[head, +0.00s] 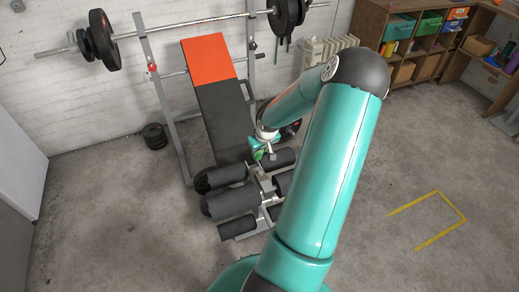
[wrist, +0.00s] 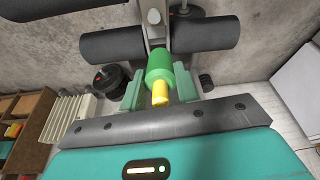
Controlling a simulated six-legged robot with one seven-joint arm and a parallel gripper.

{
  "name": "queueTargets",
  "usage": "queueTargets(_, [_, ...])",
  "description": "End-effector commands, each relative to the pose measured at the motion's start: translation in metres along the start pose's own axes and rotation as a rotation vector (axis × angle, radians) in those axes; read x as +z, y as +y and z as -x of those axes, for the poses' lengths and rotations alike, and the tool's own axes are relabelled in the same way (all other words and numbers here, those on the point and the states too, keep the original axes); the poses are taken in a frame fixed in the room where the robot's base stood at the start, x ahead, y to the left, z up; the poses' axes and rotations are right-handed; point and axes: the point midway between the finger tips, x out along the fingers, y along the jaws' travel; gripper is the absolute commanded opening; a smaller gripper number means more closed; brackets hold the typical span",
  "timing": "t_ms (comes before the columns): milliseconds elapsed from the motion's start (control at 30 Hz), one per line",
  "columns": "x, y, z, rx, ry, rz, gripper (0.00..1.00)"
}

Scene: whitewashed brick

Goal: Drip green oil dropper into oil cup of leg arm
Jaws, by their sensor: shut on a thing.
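The green oil dropper (wrist: 159,66) has a yellow end (wrist: 160,94) that faces the wrist camera. My gripper (wrist: 159,84) is shut on it, one pale green finger on each side. In the head view the dropper is a small green patch (head: 257,154) at my gripper (head: 262,150), just above the leg arm's padded rollers. The leg arm (head: 266,187) is a pale metal post with dark rollers; its post (wrist: 153,17) also shows in the wrist view, behind the dropper. I cannot make out the oil cup or the dropper's far tip.
The bench (head: 222,112) with a black and orange pad stands behind, under a barbell (head: 190,27) on a rack. Dark rollers (wrist: 112,43) flank the post closely. A wooden shelf (head: 420,65) is at the back right. The floor at right, by yellow markings (head: 440,238), is clear.

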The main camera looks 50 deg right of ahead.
Motion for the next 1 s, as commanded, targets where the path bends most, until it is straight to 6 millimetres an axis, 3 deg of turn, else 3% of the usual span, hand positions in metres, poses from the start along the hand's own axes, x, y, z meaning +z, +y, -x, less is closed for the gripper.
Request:
queueTargets(933, [0.015,-0.002,-0.086,-0.006,0.590,-0.005,0.05])
queueTargets(1000, [0.011,-0.001,-0.082,-0.003,0.586,0.001,0.05])
